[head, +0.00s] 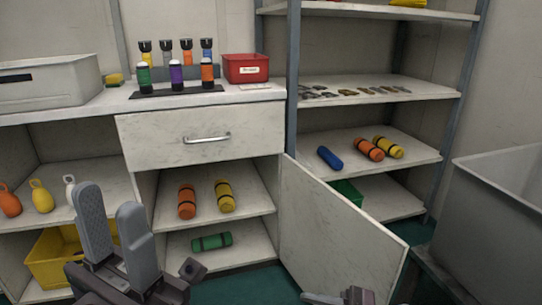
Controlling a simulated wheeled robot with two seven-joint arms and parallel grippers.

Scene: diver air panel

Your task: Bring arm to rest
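My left gripper (115,228) stands in the lower left of the head view, its two grey fingers pointing up with a narrow gap between them. No object shows between the fingers. It is in front of the lower shelves and hides part of a yellow bin (48,262).
An open cabinet door (340,235) juts out right of centre. Cylinders lie on the cabinet shelves (245,195) and on the rack (380,145). The counter (85,108) holds a red box (245,68) and several upright bottles. A grey tub (500,200) stands at right.

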